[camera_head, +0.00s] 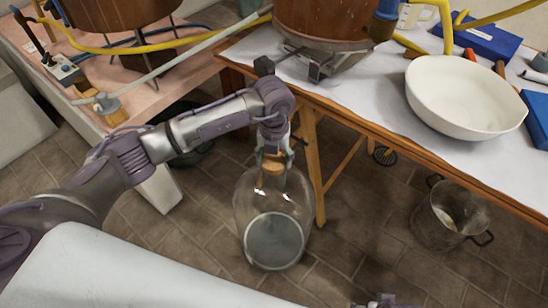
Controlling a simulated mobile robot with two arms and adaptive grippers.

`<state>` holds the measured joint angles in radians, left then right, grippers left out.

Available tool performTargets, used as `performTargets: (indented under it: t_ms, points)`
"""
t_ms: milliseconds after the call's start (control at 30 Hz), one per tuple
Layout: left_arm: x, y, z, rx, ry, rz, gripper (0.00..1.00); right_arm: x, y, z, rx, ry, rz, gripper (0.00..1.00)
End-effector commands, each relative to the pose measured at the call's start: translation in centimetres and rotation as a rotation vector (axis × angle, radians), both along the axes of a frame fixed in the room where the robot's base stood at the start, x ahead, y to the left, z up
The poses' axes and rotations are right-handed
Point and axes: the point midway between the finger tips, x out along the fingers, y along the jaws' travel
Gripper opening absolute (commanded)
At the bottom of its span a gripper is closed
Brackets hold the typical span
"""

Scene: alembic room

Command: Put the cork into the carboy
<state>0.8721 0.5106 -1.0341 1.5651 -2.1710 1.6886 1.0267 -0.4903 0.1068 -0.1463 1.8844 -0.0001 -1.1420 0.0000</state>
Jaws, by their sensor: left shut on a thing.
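The carboy (272,232) is a large clear glass vessel standing upright on the tiled floor, in front of the right-hand table. My left gripper (273,158) points down over its neck and is shut on the cork (273,168). The cork is light brown and sits at the top of the carboy, in line with its mouth. The gripper and cork hide the mouth, so I cannot tell whether the cork is inside it or just above.
A table with a white cover (370,75) stands behind the carboy, with a white bowl (467,97) near its edge. A metal pot (447,215) stands on the floor at the right.

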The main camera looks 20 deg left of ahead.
Motion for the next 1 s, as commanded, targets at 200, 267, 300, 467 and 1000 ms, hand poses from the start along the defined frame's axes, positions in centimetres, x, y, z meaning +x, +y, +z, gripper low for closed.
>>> performTargets:
  t_ms: [200,267,300,467,1000]
  points:
    - [0.01,0.01,0.01,0.0,0.0,0.0,0.38,-0.05,-0.06,-0.06,-0.001,0.002,0.0,1.0]
    - [0.01,0.01,0.01,0.0,0.0,0.0,0.38,-0.08,-0.08,-0.1,-0.001,0.003,0.0,1.0]
    - [0.01,0.01,0.01,0.0,0.0,0.0,0.38,-0.08,-0.08,-0.11,-0.001,0.003,0.0,1.0]
    - [0.01,0.01,-0.05,0.0,0.0,0.0,0.38,-0.1,-0.09,-0.18,-0.001,0.004,-0.001,1.0]
    - [0.01,0.01,-0.4,0.0,0.0,0.0,0.38,0.33,-0.01,0.73,0.001,-0.008,-0.001,1.0]
